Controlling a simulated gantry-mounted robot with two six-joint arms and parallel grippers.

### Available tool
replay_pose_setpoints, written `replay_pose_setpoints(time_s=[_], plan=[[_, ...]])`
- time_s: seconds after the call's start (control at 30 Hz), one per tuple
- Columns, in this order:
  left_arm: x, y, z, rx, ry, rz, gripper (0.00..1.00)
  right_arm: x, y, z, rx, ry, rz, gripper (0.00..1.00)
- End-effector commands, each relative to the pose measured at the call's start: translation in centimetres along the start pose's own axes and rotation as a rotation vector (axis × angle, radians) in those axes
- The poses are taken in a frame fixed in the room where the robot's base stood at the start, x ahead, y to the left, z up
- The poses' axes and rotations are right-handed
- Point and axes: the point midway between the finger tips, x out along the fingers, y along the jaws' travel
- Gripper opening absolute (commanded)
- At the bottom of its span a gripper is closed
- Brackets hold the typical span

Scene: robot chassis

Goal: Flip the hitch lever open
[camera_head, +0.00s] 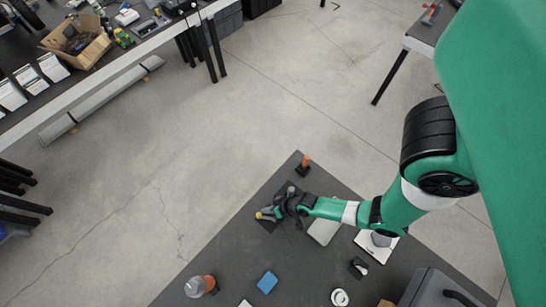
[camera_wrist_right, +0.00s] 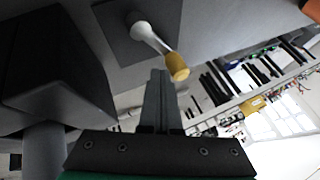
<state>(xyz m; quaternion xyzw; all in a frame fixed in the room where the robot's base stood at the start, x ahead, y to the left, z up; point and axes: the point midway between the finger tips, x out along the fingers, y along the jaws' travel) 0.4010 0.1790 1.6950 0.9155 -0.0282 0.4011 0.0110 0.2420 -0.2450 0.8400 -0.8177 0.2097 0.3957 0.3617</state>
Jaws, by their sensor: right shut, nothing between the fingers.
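The hitch lever (camera_wrist_right: 150,37) shows in the right wrist view as a pale rod with a yellow cylindrical tip, rising at a slant from a dark square plate (camera_wrist_right: 118,42). In the right wrist view the fingers (camera_wrist_right: 160,78) are together and empty, just beside the yellow tip. I cannot tell whether they touch it. My left gripper is not in view.
The dark table (camera_head: 235,277) also holds an orange-topped post (camera_head: 305,160), a blue block (camera_head: 267,282), a jar-like item (camera_head: 197,286), a white ring (camera_head: 340,297) and a grey case (camera_head: 430,290). A large dark block (camera_wrist_right: 50,65) stands left in the wrist view.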

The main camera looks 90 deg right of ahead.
Motion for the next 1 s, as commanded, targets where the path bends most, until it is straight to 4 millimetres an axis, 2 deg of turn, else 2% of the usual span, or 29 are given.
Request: replay_pose_setpoints(time_s=[0.43, 1.0], plan=[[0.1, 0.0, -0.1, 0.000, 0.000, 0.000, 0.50, -0.1, -0.2, 0.5, 0.006, 0.004, 0.003, 0.00], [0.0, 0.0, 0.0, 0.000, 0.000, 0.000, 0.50, -1.1, 0.7, 1.3, 0.006, 0.004, 0.004, 0.00]])
